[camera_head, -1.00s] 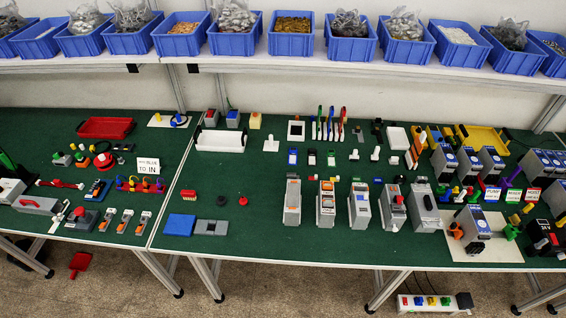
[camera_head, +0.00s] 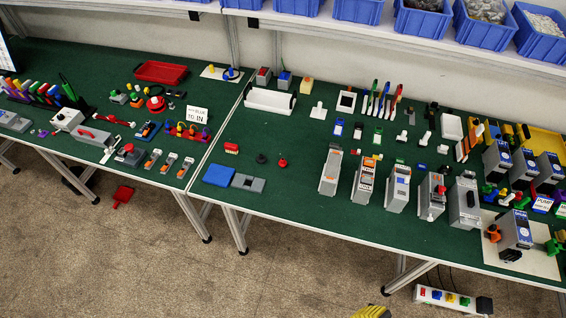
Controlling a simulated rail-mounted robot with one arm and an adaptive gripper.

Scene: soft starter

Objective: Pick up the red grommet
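A small round red piece (camera_head: 282,162), which looks like the red grommet, lies on the green tabletop (camera_head: 290,202) near the left part of the right-hand table. A similar black piece (camera_head: 261,158) lies just left of it, apart from it. The red piece is too small to make out its exact shape. Nothing covers it.
A blue block (camera_head: 218,174) and grey block (camera_head: 248,182) lie in front of the black piece; a red block (camera_head: 231,148) is to its left. Tall grey modules (camera_head: 330,172) stand to the right. A white holder (camera_head: 270,101) stands behind.

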